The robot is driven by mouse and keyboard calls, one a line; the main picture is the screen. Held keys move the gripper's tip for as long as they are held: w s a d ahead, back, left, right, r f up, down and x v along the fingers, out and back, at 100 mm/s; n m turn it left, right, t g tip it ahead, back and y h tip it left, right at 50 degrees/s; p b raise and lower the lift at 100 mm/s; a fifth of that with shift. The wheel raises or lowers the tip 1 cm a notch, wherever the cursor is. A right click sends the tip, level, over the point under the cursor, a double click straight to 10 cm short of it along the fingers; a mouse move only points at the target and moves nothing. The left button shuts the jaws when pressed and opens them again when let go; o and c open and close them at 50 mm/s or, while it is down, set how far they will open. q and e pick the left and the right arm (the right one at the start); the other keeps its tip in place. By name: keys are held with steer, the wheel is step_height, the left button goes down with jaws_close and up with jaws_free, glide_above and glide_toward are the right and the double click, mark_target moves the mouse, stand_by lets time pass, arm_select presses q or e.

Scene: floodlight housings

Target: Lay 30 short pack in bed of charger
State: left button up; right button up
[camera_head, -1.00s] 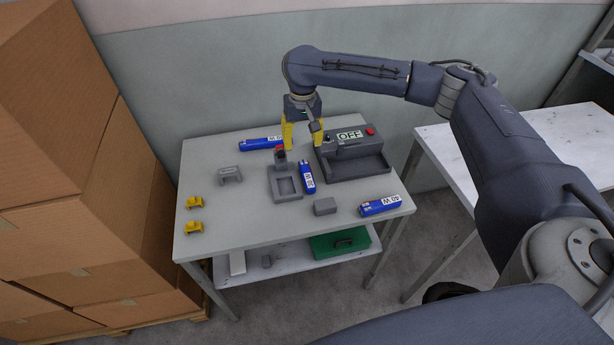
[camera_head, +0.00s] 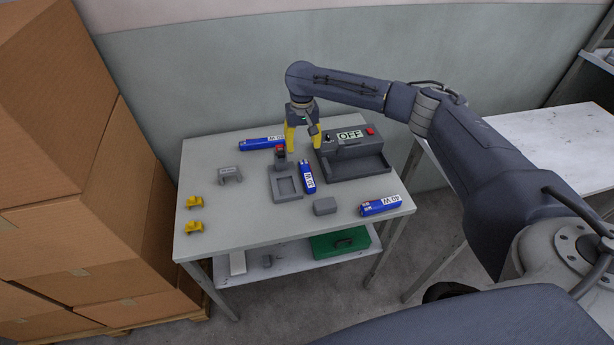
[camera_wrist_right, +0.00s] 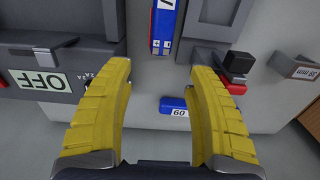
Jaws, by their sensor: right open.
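Three blue packs with white labels lie on the grey table. One (camera_head: 306,176) lies in the middle, another (camera_head: 262,144) at the back left with a label like 60 W, the third (camera_head: 381,205) at the front right. I cannot read the middle pack's number. A grey unit (camera_head: 352,155) with an OFF sign, red button and empty tray stands at the back right. A smaller grey stand (camera_head: 285,187) with an empty recess and red-marked post is left of the middle pack; I cannot tell which is the charger. My right gripper (camera_head: 303,147) is open and empty behind the middle pack, which shows beyond its fingertips in the wrist view (camera_wrist_right: 163,30).
A grey bracket (camera_head: 230,174) and two yellow clips (camera_head: 195,202) (camera_head: 194,227) sit at the left. A small grey block (camera_head: 325,206) lies in front of the middle pack. A lower shelf holds a green case (camera_head: 340,243). Cardboard boxes (camera_head: 60,150) rise at the left.

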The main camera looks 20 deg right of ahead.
mark_target(303, 160)
steer(key=shift+f, duration=3.9)
jaws_close()
